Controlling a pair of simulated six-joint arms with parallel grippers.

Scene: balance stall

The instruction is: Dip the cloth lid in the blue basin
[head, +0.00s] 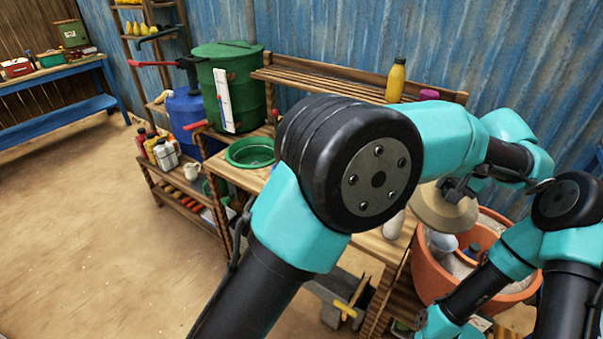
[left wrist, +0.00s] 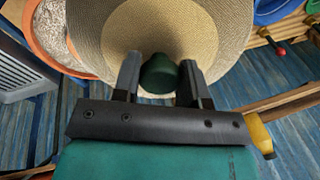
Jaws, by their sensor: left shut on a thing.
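The cloth lid is a round, tan woven disc (head: 447,214) with a green knob (left wrist: 158,75). My left gripper (head: 456,189) is shut on that knob, and the lid (left wrist: 225,30) fills the top middle of the left wrist view. In the head view the lid hangs above the rim of a large orange pot. A blue rounded vessel (left wrist: 274,8), perhaps the blue basin, is cut off at the top right of the left wrist view. I cannot pick out the basin in the head view, where my arm covers much of the bench. My right gripper's fingers do not show.
The orange pot (head: 430,272) holds pale grainy stuff and small items. A green basin (head: 250,152) and a large green drum (head: 228,85) stand on the left of the bench. A yellow bottle (head: 396,79) stands on the back shelf. The floor at left is clear.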

